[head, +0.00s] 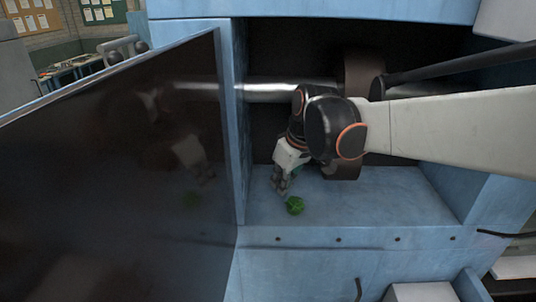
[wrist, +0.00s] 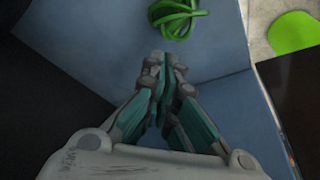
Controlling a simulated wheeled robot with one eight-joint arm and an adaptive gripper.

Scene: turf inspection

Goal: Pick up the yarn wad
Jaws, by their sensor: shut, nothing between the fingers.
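The yarn wad (head: 295,205) is a small green tangled ball on the blue floor of an open compartment, near its front edge. In the wrist view the yarn wad (wrist: 177,15) shows at the top, just beyond my fingertips, and its upper edge is cut off by the frame. My gripper (head: 279,186) reaches down inside the compartment, slightly left of and behind the wad. In the wrist view my gripper (wrist: 167,66) has its fingertips together with nothing between them. A small gap shows between the fingertips and the wad.
A dark open door panel (head: 120,175) stands left of the compartment. A blue side wall (head: 232,130) bounds it on the left. A dark roller (head: 365,75) and a shiny bar (head: 260,88) lie behind my arm. The compartment floor (head: 390,205) right of the wad is clear.

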